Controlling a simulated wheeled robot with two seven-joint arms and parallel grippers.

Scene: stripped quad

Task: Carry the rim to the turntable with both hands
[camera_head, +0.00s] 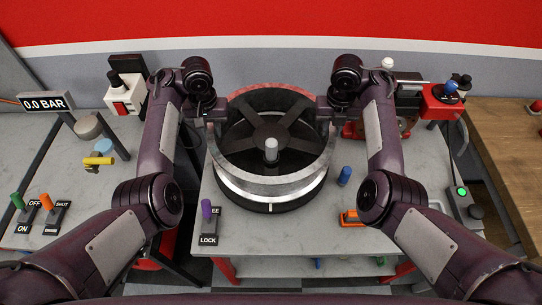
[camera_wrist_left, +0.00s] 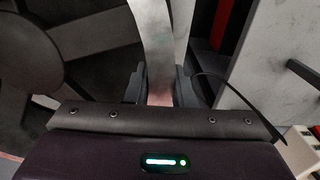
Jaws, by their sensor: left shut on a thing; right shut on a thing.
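The rim (camera_head: 228,172), a wide silver-grey metal ring, is centred over the turntable (camera_head: 270,207), whose dark edge shows below it. Dark spokes (camera_head: 290,128) and a pale central post (camera_head: 271,150) show inside the ring. My left gripper (camera_head: 213,120) is shut on the rim's left wall; in the left wrist view its fingers (camera_wrist_left: 160,88) are on both sides of the metal band. My right gripper (camera_head: 327,118) is shut on the rim's right wall. I cannot tell whether the rim touches the turntable.
A purple-handled lever (camera_head: 207,209) marked LOCK stands at front left of the bench. A blue knob (camera_head: 344,175) and an orange part (camera_head: 350,218) are at right. A red device (camera_head: 440,102) stands at back right. Green and orange levers (camera_head: 47,203) are on the left bench.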

